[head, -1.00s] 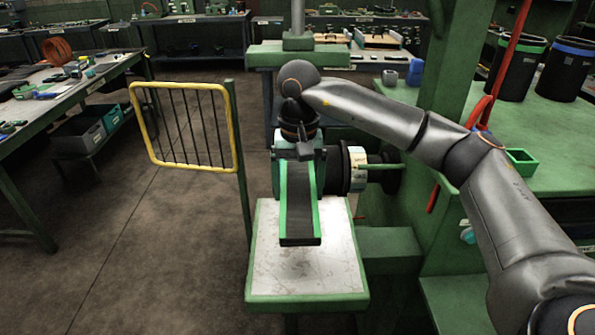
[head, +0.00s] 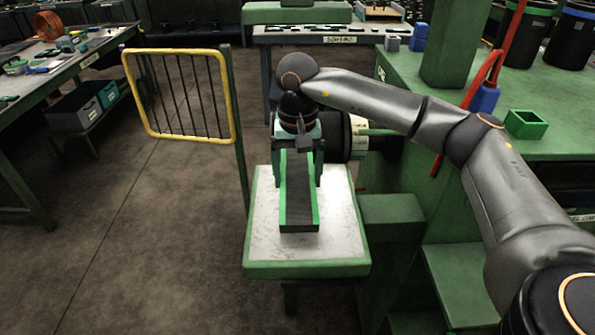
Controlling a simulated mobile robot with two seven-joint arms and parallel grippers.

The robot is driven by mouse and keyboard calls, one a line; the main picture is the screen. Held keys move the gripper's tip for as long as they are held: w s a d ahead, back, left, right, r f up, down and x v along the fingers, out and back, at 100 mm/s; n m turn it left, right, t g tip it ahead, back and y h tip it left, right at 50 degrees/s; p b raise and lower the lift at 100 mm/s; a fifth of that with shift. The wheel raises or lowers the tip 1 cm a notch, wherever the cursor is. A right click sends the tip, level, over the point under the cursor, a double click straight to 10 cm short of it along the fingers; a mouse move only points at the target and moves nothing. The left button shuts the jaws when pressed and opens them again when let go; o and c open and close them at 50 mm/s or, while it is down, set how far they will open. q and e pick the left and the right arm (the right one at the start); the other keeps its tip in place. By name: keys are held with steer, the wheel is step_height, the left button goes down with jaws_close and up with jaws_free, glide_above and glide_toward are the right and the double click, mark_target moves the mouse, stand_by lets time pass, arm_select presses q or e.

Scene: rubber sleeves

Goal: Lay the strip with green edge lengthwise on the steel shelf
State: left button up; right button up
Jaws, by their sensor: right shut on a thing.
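The strip with green edge (head: 299,197) is dark with bright green long sides, and its length points toward me. My right gripper (head: 298,152) is shut on its far end, coming from behind and above. The steel shelf (head: 342,232) is a pale, scuffed plate with a green rim below the strip. The near part of the strip overlaps the shelf, roughly along its middle. I cannot tell whether the strip touches the plate or hangs just above it. My left gripper is not in view.
A yellow-framed barred guard (head: 150,139) stands left of the shelf on a green post. A dark round machine part (head: 335,137) sits behind the shelf at the right. A green bench (head: 545,141) with a small green box (head: 526,124) stands at the right. Floor at left is clear.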

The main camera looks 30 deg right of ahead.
mark_target(304, 204)
steer(key=shift+f, duration=0.2)
stand_by(0.4)
steer(key=shift+s+d+f+b, duration=0.15)
steer(key=shift+d+f+b, duration=0.05)
steer(key=shift+f+b, duration=0.45)
steer(key=shift+s+d+f+b, duration=0.1)
steer(key=shift+d+f+b, duration=0.1)
steer(key=shift+f+b, duration=0.45)
steer(key=shift+s+d+f+b, duration=0.2)
steer(key=shift+f+b, duration=0.2)
steer(key=shift+f, duration=0.45)
steer(key=o, duration=1.1)
steer(key=shift+o, duration=0.2)
steer(key=shift+r, duration=0.1)
step_height(304, 204, up, 12)
steer(key=shift+r, duration=0.2)
